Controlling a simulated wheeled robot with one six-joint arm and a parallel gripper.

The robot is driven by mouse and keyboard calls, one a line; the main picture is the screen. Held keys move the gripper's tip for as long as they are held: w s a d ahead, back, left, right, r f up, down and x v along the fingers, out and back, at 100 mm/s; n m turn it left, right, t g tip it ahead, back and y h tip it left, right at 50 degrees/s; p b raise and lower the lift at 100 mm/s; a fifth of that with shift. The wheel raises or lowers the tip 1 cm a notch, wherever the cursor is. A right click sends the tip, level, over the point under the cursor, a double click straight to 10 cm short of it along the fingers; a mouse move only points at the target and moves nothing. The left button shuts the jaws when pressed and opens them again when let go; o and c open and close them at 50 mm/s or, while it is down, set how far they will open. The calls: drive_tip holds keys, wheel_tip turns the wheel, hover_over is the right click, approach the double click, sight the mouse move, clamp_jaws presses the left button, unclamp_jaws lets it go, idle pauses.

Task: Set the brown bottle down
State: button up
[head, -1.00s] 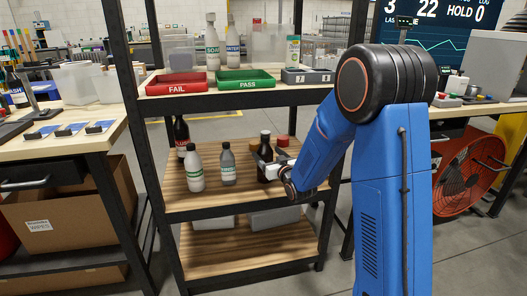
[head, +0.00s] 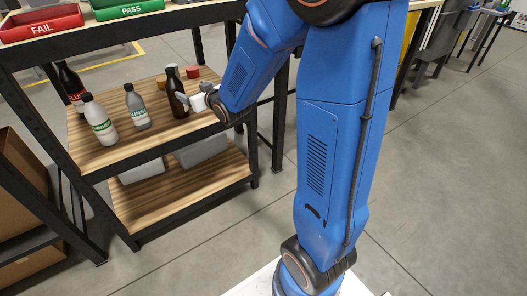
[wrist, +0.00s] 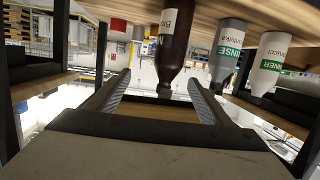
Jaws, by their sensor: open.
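The brown bottle (head: 177,95) stands upright on the wooden middle shelf (head: 118,156) of the black rack, near its right side. My gripper (head: 188,104) is just to the right of the bottle in the head view. In the wrist view, which is upside down, the brown bottle (wrist: 177,35) shows its label edge and neck. My gripper's two fingers (wrist: 158,78) are spread wide, with the bottle's neck appearing between them. I see no finger closed on it. Whether a finger touches the bottle is unclear.
A grey bottle (head: 137,108) and a white bottle with a green label (head: 99,120) stand to its left. A dark bottle with a red label (head: 70,86) is behind them. A red lid-like thing (head: 193,72) is behind the brown bottle. The shelf's front strip is clear.

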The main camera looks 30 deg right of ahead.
drive_tip(key=s+d+r+m+g+h, duration=0.1)
drive_tip(key=s+g, duration=0.9)
drive_tip(key=s, duration=3.2)
drive_tip(key=shift+s+d+m+h, duration=0.25)
drive_tip(key=shift+d+m+h, duration=0.15)
drive_tip(key=shift+d, duration=0.2)
drive_tip(key=shift+r, duration=0.1)
drive_tip(key=shift+c, duration=0.7)
